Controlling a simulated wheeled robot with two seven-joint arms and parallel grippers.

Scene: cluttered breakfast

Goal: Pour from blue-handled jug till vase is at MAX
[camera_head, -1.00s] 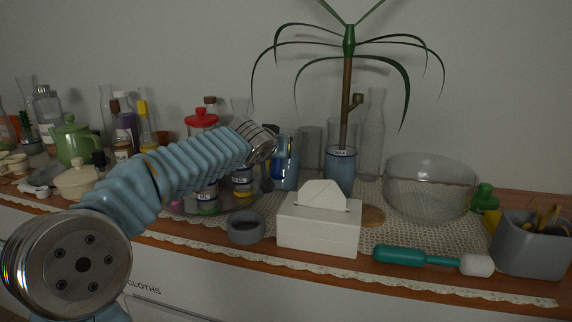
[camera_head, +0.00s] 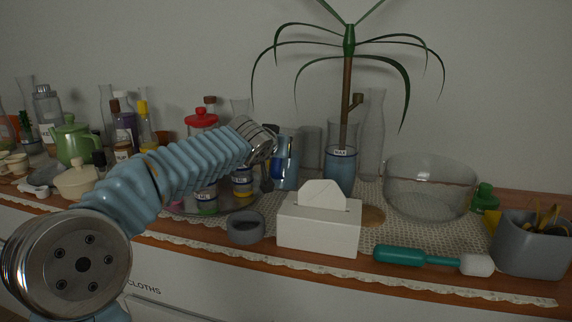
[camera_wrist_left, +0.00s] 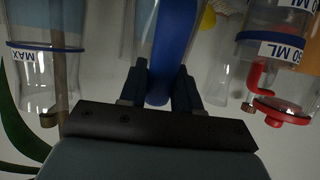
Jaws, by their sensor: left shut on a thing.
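The vase (camera_head: 341,175) stands upright behind the tissue box and holds a tall plant. Bluish liquid fills it to about its MAX band; the exact level is hard to read. It also shows upside down in the left wrist view (camera_wrist_left: 35,75). The clear jug (camera_head: 289,160) is just left of the vase, apart from it and slightly tilted. My left gripper (camera_wrist_left: 160,88) is shut on the jug's blue handle (camera_wrist_left: 174,45). In the head view my wrist mostly hides that grip. My right gripper is not in view.
A white tissue box (camera_head: 318,225) and a grey bowl (camera_head: 246,227) stand in front. A glass bowl (camera_head: 430,187) is at right, with a teal-handled brush (camera_head: 415,257) before it. A red-lidded jar (camera_head: 202,121) and several bottles crowd the left. A clear carafe stands behind the vase.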

